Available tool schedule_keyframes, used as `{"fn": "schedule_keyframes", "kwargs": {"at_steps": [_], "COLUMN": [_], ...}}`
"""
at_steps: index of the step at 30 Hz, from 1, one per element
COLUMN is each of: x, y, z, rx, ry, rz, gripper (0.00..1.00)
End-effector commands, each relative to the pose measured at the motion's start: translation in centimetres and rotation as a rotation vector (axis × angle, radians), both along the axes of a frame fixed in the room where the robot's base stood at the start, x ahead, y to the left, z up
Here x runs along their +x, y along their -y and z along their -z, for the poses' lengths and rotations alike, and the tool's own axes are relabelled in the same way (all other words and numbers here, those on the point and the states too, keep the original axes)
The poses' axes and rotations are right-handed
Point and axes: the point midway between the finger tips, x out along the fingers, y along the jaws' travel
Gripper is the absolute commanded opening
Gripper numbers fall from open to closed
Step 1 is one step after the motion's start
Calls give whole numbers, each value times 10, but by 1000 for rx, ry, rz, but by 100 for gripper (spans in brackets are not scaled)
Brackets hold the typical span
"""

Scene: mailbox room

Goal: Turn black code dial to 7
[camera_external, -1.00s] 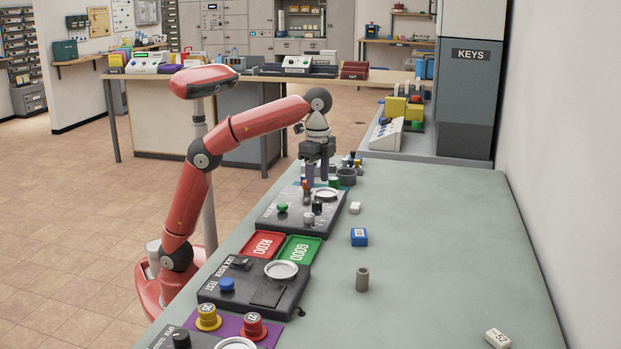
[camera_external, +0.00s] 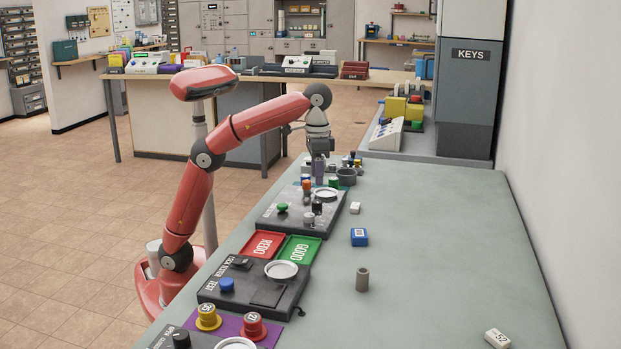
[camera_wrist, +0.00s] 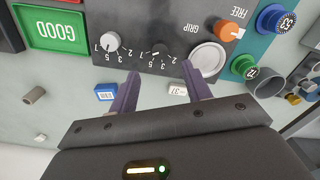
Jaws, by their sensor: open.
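The black code dial (camera_wrist: 156,47) is a small dark knob on a dark panel (camera_wrist: 180,15), with white numbers around it; its exact setting is too small to read. In the external view the black dial (camera_external: 317,207) stands near the panel's right side. My gripper (camera_wrist: 160,70) is open and empty. In the wrist view its two purple fingers are spread, with the dial showing beyond and between their tips. In the external view my gripper (camera_external: 319,177) points down near the panel's far end, apart from the dial.
A grey dial (camera_wrist: 111,41), a silver dish (camera_wrist: 208,58) and an orange knob (camera_wrist: 229,31) share the panel. A green knob (camera_external: 282,208) stands at its left. Blue (camera_wrist: 273,18) and green (camera_wrist: 243,66) pieces are beyond it. The counter's right half is mostly clear.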

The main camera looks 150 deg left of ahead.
Motion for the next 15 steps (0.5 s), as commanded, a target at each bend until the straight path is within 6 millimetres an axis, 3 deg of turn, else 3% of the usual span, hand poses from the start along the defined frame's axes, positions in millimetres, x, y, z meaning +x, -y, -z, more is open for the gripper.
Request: {"fn": "schedule_keyframes", "kwargs": {"at_steps": [3, 8, 15], "x": [0, 0, -1], "y": [0, 0, 1], "z": [0, 4, 37], "rx": [0, -1, -2], "ry": [1, 1, -2], "rz": [-159, -241, -243], "gripper": [49, 49, 49]}}
